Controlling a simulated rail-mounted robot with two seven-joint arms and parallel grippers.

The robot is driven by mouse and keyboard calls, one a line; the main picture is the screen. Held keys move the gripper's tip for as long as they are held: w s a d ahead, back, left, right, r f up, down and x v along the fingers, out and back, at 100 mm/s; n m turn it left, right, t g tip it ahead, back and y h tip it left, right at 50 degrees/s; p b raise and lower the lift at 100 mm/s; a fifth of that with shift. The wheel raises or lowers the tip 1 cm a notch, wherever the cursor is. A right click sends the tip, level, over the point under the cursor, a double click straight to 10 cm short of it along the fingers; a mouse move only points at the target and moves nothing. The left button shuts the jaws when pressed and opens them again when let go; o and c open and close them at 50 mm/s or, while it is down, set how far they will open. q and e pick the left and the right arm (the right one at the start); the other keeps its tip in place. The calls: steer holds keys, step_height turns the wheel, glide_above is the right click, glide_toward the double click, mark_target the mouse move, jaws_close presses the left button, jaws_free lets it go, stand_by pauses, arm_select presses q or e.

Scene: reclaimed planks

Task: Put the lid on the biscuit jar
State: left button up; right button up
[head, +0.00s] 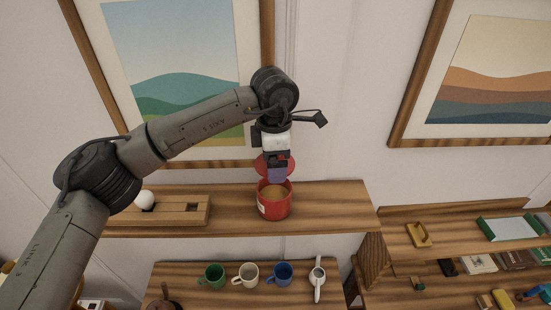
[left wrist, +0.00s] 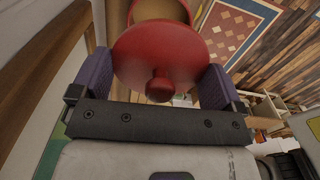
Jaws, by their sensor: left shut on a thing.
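The biscuit jar (head: 274,209) is red with a pale label and stands open on the upper wooden shelf, with tan contents showing inside. My left gripper (head: 277,174) is above the jar, pointing down, and shut on the red lid (head: 262,164). In the left wrist view the lid (left wrist: 160,48) sits between the two purple fingers, with its round knob toward the camera. The jar's open mouth shows just past the lid at the top of that view, so lid and jar are apart. My right gripper is not in view.
A wooden block holder (head: 185,211) with a white ball (head: 145,200) is on the shelf left of the jar. Shelf right of the jar is clear. Green, cream and blue mugs (head: 281,274) stand on the lower shelf. Framed pictures (head: 180,60) hang behind.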

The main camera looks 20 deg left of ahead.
arm_select(q)
steer(key=m, duration=0.3)
steer(key=shift+a, duration=0.1)
steer(key=shift+f+m, duration=0.15)
steer(key=shift+m, duration=0.25)
step_height(320, 180, down, 6)
steer(key=b, duration=0.4)
stand_by(0.5)
stand_by(0.8)
steer(key=shift+f, duration=0.25)
stand_by(0.9)
